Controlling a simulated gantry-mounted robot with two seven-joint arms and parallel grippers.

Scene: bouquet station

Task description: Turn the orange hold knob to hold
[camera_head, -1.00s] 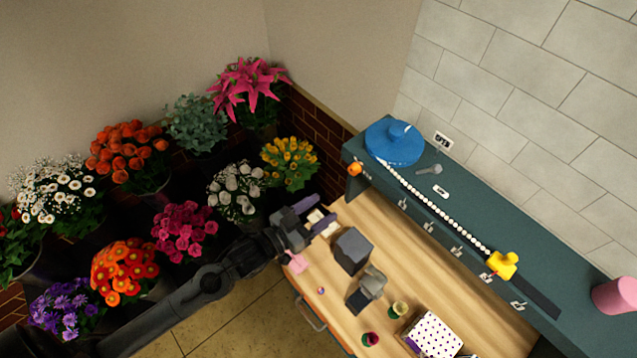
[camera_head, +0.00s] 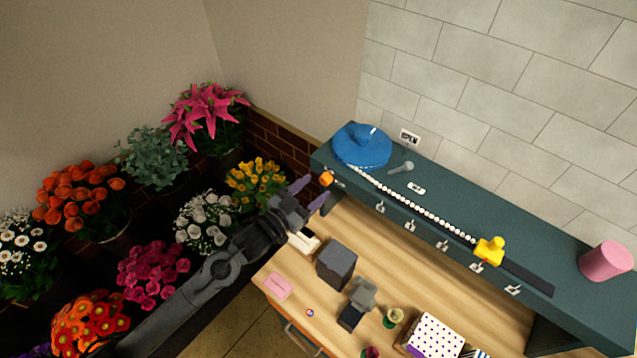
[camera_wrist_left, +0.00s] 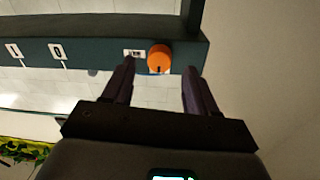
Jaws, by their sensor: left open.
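The orange hold knob (camera_head: 326,178) sits on the front edge of the teal shelf (camera_head: 560,262), at its left end. In the left wrist view the round orange knob (camera_wrist_left: 159,58) has a dark mark on its face, and a small white label (camera_wrist_left: 134,53) sits beside it. My left gripper (camera_head: 312,192) is open and empty, just short of the knob. In the left wrist view the two purple fingers of the left gripper (camera_wrist_left: 160,78) point toward the knob, one on each side, with a gap around it. My right gripper is not in view.
On the shelf are a blue hat-like object (camera_head: 361,146), a string of white beads (camera_head: 415,203), a yellow object (camera_head: 489,250) and a pink cylinder (camera_head: 606,260). Below, the wooden bench (camera_head: 370,243) holds a dark grey block (camera_head: 337,264). Flower buckets stand at left.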

